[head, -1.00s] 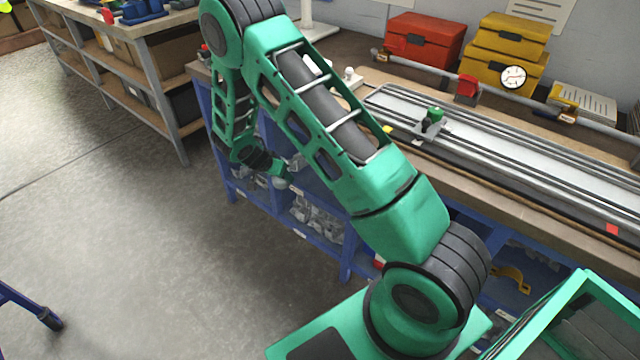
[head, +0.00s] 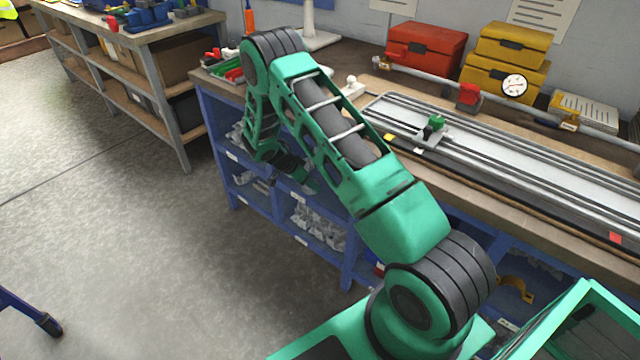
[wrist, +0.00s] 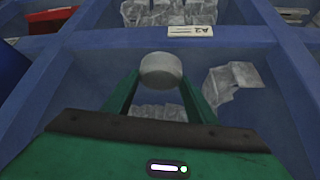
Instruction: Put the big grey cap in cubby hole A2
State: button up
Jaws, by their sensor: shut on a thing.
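The big grey cap (wrist: 162,70) is a short round grey piece in the wrist view. My gripper (wrist: 160,86) is shut on it, one green finger on each side. The cap is in front of a blue cubby with crumpled clear bags (wrist: 233,82) in it. A white label (wrist: 190,32) that seems to read A2, upside down, is on the blue divider (wrist: 100,44) just beyond the cap. In the head view my gripper is at the blue shelf front (head: 250,195); its fingers and the cap cannot be made out there.
More bagged parts (wrist: 170,12) lie in the cubby beyond the divider. A red item (wrist: 50,20) shows in the cubby at the upper left. In the head view, the workbench top (head: 350,50) lies above the cubbies. The floor (head: 150,260) in front is clear.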

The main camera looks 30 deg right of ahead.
jog(key=d, duration=0.5)
jog(key=shift+w, duration=0.35)
jog(key=shift+d+f, duration=0.25)
jog(key=shift+f, duration=0.65)
jog(key=shift+d+f, duration=0.2)
jog(key=shift+f, duration=0.65)
jog(key=o, duration=1)
jog(key=shift+r, duration=0.1)
jog(key=v, duration=1.2)
jog(key=shift+w, duration=0.1)
